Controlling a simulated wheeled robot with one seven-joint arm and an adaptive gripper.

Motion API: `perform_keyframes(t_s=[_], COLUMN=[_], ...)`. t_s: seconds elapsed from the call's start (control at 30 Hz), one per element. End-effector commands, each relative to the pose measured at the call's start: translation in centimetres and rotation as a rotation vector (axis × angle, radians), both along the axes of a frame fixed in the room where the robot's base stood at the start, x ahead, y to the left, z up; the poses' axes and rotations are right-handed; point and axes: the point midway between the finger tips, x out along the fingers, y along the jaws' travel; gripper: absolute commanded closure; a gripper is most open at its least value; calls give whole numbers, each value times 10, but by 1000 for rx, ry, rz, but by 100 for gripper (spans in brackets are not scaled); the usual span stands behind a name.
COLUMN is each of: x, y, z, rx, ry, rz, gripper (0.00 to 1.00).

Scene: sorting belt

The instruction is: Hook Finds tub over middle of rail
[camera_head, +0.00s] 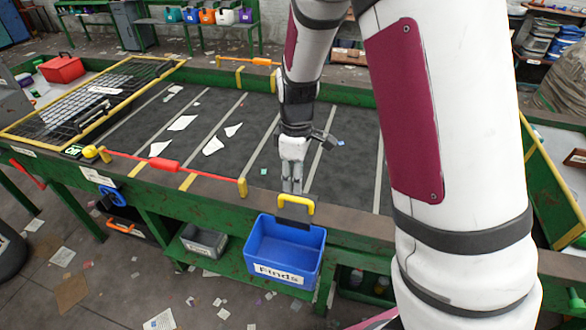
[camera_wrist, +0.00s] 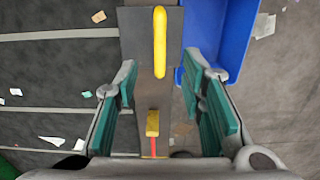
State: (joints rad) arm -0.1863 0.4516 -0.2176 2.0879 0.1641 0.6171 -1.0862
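The Finds tub (camera_head: 285,251) is blue, open-topped and labelled. It appears upright on the outer side of the green belt frame's front rail (camera_head: 352,231). Its dark hook plate (camera_head: 293,215) with a yellow handle (camera_head: 297,203) is at the top of the rail. In the wrist view, the tub (camera_wrist: 228,38) is right of the rail, and the plate (camera_wrist: 136,38) spans the rail's top under the handle (camera_wrist: 160,42). My gripper (camera_head: 291,188) is just above the handle. In the wrist view, its green-padded fingers (camera_wrist: 160,68) are apart, either side of the handle's line, touching nothing visible.
A red bar (camera_head: 165,164) runs along the rail to the left, ending at a yellow post (camera_head: 242,187). White scraps lie on the dark belt (camera_head: 225,160). A grey bin (camera_head: 204,241) stands on the lower shelf, left of the tub. The rail right of the tub looks clear.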

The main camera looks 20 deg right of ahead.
Motion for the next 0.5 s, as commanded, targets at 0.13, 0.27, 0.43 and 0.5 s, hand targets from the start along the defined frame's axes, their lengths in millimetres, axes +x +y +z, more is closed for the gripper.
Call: perform_keyframes(t_s=[0.13, 0.27, 0.43, 0.5], x=[1, 1, 2, 2], y=[0, 0, 0, 0], z=[-10, -22, -41, -49], rx=[0, 0, 0, 0], ry=[3, 4, 2, 3], rz=[2, 3, 1, 2], gripper=[63, 63, 63, 63])
